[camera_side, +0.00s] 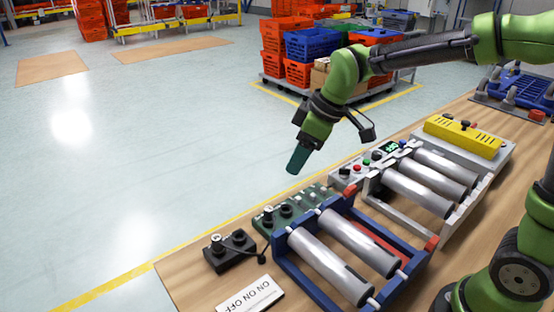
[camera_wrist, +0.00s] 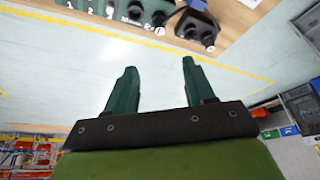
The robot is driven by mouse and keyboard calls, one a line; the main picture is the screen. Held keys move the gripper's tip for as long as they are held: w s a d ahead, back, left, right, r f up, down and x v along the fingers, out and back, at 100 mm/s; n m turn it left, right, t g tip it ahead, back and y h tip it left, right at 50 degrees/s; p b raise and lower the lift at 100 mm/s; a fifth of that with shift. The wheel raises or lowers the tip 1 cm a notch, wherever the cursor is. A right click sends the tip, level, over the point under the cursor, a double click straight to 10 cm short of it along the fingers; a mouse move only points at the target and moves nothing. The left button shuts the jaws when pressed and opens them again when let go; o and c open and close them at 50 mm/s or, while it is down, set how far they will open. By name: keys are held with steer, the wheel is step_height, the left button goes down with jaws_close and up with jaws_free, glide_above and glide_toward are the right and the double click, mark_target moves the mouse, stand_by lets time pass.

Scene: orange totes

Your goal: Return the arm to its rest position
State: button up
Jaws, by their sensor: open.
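My gripper (camera_side: 297,160) is at the end of my green arm in the side view, raised above the far edge of the table and tilted down to the left. In the wrist view its two dark green fingers (camera_wrist: 155,90) stand apart with nothing between them. Below it in the side view is a green control panel (camera_side: 292,207) with black knobs. I see no contact between the gripper and anything on the table.
The wooden table (camera_side: 190,277) holds a blue-framed roller unit (camera_side: 345,250), a grey roller unit (camera_side: 425,185), a yellow box (camera_side: 462,136), a black switch box (camera_side: 230,250) and an ON/OFF sign (camera_side: 250,297). Orange and blue totes (camera_side: 312,45) are stacked behind. The floor at left is clear.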

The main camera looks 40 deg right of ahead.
steer(key=s+d+r+m+t, duration=0.1)
steer(key=s+d+m, duration=0.2)
steer(key=s+m, duration=0.2)
steer(key=s+d+r+m+t, duration=0.1)
steer(key=s+m, duration=0.4)
steer(key=s, duration=0.7)
steer(key=shift+d+r+m+t, duration=0.4)
steer(key=shift+d+t, duration=0.4)
steer(key=shift+d, duration=0.35)
steer(key=shift+w, duration=0.1)
